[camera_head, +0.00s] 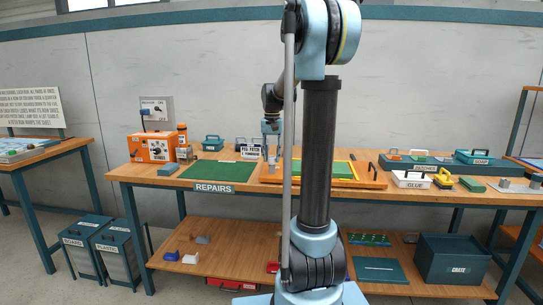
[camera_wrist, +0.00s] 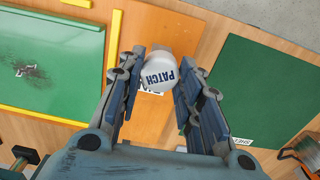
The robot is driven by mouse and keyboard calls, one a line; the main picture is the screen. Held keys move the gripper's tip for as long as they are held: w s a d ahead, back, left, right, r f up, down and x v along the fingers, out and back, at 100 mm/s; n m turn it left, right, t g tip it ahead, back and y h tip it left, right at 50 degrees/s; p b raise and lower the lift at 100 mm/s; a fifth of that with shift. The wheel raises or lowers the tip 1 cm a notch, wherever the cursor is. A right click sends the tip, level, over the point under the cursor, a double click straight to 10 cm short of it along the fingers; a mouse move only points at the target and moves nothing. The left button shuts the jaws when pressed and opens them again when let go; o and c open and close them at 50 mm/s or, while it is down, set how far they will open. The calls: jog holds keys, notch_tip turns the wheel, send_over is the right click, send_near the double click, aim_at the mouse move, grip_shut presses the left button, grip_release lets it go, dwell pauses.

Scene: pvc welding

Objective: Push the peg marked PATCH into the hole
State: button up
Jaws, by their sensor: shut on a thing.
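The white peg marked PATCH (camera_wrist: 160,73) is between the fingers of my gripper (camera_wrist: 161,62) in the wrist view, its lettered round end facing the camera. My gripper is shut on it, above an orange-brown wooden board (camera_wrist: 150,120). In the head view my gripper (camera_head: 271,148) is over the workbench, beside a small sign (camera_head: 251,152); the peg is too small to make out there. A green panel (camera_wrist: 60,50) with a dark scuffed patch and small pale marks lies at the left of the wrist view. I cannot make out the hole; the peg's lower end is hidden.
The REPAIRS bench (camera_head: 150,178) holds an orange box (camera_head: 152,148) at left and a white GLUE box (camera_head: 411,179) at right. A green mat (camera_wrist: 275,90) lies right of the board in the wrist view. Yellow strips (camera_wrist: 114,40) edge the green panel.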

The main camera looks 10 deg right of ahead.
aim_at(272, 157)
jog(key=shift+f, duration=0.15)
jog(key=o, duration=1.2)
jog(key=shift+f, duration=0.1)
jog(key=shift+o, duration=0.2)
notch_tip(272, 157, up, 12)
jog(key=s+f+n+t, duration=0.1)
jog(key=s+f, duration=1.2)
jog(key=s, duration=0.4)
jog(key=s+f+n+t, duration=0.1)
jog(key=s+f+n, duration=0.1)
jog(key=s+f, duration=1.1)
jog(key=s, duration=0.4)
jog(key=shift+s+d+f, duration=0.3)
jog(key=shift+s+f, duration=0.05)
jog(key=shift+f, duration=0.05)
